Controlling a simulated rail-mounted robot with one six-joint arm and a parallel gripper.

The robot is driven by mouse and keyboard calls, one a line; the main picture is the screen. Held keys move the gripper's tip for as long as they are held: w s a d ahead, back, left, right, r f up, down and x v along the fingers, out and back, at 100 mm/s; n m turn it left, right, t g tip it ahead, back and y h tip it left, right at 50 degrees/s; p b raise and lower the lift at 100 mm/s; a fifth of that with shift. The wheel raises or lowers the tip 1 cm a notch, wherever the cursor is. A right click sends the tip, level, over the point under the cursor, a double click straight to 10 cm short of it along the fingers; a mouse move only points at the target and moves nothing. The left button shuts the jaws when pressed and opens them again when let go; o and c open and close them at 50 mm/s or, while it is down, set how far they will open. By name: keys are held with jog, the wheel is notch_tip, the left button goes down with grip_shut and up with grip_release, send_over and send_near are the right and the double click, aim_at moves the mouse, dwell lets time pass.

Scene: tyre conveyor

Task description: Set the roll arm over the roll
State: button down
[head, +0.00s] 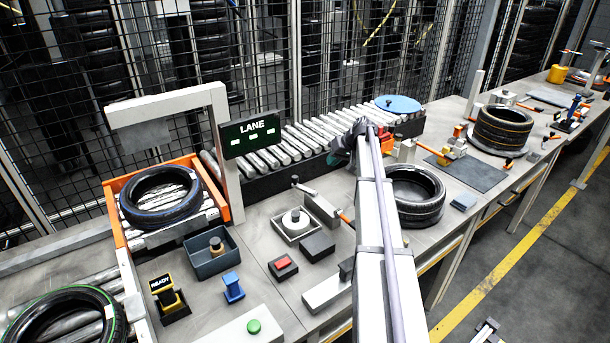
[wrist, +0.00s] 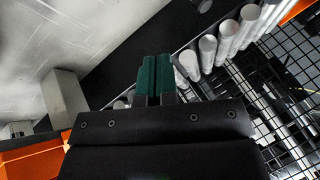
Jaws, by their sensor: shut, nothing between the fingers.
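A white roll (head: 296,222) with a dark top sits in a small pale tray (head: 283,234) on the bench. Behind it and to its right is a grey arm-like bar (head: 322,209) with a dark knob at its far left end, which looks like the roll arm; it appears beside the roll, not over it. My gripper (head: 334,158) is beyond them, by the roller conveyor, and my arm hides part of it. In the wrist view my gripper's green fingers (wrist: 153,80) are together with nothing between them. The roll and roll arm cannot be made out there.
A tyre (head: 415,195) lies right of my arm. A red-button box (head: 283,266), a dark block (head: 318,246) and a grey bin (head: 212,252) stand near the roll. The LANE sign gantry (head: 226,150) rises at left. Conveyor rollers (wrist: 220,42) are close to my fingers.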

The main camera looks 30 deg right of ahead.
jog(key=shift+w+a+r+n, duration=0.1)
jog(key=shift+a+r+n, duration=0.1)
jog(key=shift+n, duration=0.3)
jog(key=w+a+f+b, duration=0.5)
jog(key=a+f+b, duration=0.2)
jog(key=f+b, duration=0.1)
jog(key=shift+w+a, duration=0.3)
jog(key=shift+w, duration=0.1)
jog(key=shift+a, duration=0.15)
